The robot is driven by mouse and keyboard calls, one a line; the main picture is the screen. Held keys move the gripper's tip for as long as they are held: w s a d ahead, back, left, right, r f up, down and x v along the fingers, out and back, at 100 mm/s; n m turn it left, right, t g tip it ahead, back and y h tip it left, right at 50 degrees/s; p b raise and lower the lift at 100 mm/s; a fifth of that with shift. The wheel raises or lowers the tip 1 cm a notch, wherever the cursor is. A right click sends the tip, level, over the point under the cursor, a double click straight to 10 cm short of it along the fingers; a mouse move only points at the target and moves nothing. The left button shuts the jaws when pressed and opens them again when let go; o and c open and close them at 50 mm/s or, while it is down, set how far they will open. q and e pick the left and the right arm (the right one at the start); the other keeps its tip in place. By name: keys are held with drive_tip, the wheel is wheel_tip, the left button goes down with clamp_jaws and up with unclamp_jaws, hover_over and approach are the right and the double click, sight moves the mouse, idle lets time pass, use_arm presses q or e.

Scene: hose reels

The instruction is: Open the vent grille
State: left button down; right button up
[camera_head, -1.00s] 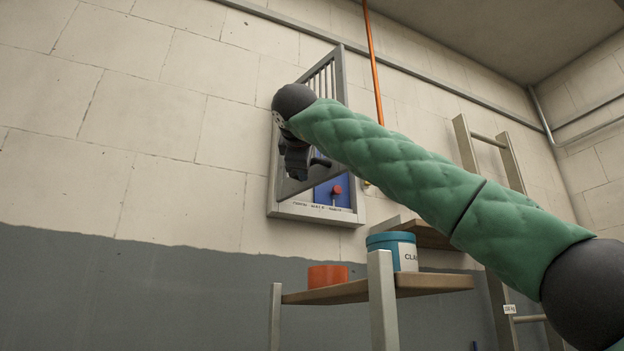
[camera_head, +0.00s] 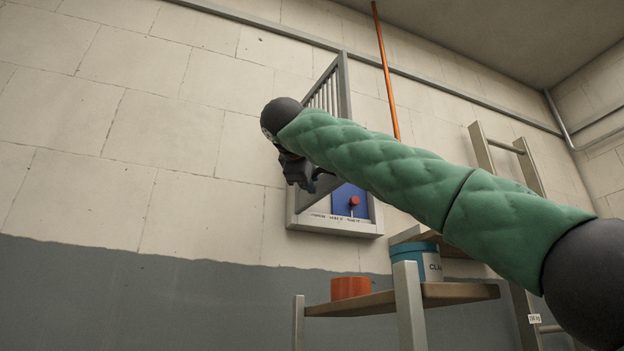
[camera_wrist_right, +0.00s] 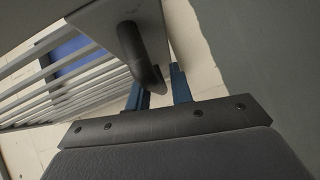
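The vent grille (camera_head: 336,96) is a grey barred door standing swung out from its grey wall box (camera_head: 336,224). The box's blue inside (camera_head: 347,198) and a red knob (camera_head: 354,201) show. My right gripper (camera_head: 305,180) is at the grille's outer face, partly hidden by my arm. In the right wrist view, the dark curved handle (camera_wrist_right: 142,58) reaches down to my right gripper (camera_wrist_right: 160,88). Its two blue-grey fingers are apart, with the handle's end over the left finger and a narrow gap beside the right one. My left gripper is not in view.
Below the box, a wooden shelf (camera_head: 375,303) holds an orange container (camera_head: 350,287) and a teal-and-white tin (camera_head: 432,266). A ladder-like frame (camera_head: 484,150) stands at the right. An orange pipe (camera_head: 386,75) runs up the wall. The wall left of the grille is clear.

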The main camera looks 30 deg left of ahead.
drive_tip(key=shift+o, duration=1.1)
drive_tip(key=shift+d+r, duration=0.1)
drive_tip(key=b+v, duration=0.1)
drive_tip(key=v, duration=0.7)
